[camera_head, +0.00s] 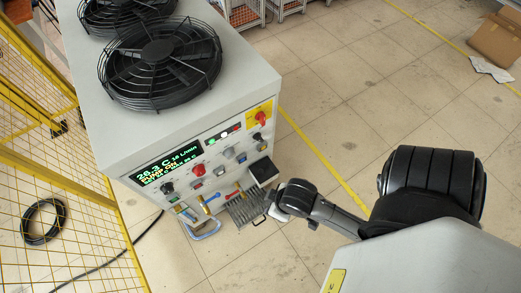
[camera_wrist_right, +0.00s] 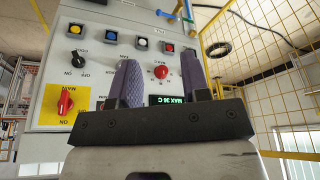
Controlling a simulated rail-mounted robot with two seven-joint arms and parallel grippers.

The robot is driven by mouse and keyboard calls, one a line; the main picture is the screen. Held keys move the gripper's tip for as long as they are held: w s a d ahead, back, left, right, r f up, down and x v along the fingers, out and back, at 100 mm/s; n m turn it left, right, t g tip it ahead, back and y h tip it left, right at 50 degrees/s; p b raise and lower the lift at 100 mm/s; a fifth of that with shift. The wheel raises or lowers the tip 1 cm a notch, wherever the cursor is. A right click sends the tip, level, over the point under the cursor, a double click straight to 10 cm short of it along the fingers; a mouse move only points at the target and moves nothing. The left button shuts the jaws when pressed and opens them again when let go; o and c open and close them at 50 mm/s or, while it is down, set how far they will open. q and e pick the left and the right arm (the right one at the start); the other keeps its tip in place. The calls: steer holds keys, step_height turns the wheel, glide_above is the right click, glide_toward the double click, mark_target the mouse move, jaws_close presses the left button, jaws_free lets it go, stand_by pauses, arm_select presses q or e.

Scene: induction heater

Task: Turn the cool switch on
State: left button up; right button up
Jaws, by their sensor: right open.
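The heater's control panel (camera_head: 215,160) faces the right and front of the cabinet in the head view. In the right wrist view it appears upside down. There a black switch (camera_wrist_right: 77,57) with ON and OFF marks sits left of my fingers. Which switch is the cool switch cannot be read. My right gripper (camera_wrist_right: 160,65) is open and empty, with its two purple fingers pointing at the panel. A red knob (camera_wrist_right: 161,72) shows between the fingers, apparently beyond them. My right arm (camera_head: 310,203) reaches in from the right, low beside the panel. My left gripper is not in view.
A red rotary switch on a yellow plate (camera_wrist_right: 66,102) and a green-lit display (camera_wrist_right: 172,99) are on the panel. Black fans (camera_head: 160,62) top the cabinet. A yellow fence (camera_head: 50,150) stands at left. Floor at right is mostly clear.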

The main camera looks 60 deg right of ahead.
steer(key=d+f+m+b, duration=0.2)
steer(key=d+f+b, duration=0.2)
steer(key=f+b, duration=0.95)
steer(key=n+t+h+b, duration=0.1)
steer(key=t+h+b, duration=0.4)
steer(key=t+h, duration=0.55)
glide_toward(260, 141)
steer(key=shift+n+t+y, duration=0.3)
steer(key=shift+t+y, duration=0.45)
steer(key=shift+y, duration=0.2)
steer(key=x, duration=0.3)
steer(key=d+x, duration=0.1)
steer(key=x, duration=0.2)
steer(key=b+x, duration=0.1)
steer(key=x, duration=0.1)
steer(key=shift+d+f, duration=0.2)
steer(key=shift+d, duration=0.2)
steer(key=shift+w+d, duration=0.2)
steer(key=shift+w, duration=0.2)
jaws_close()
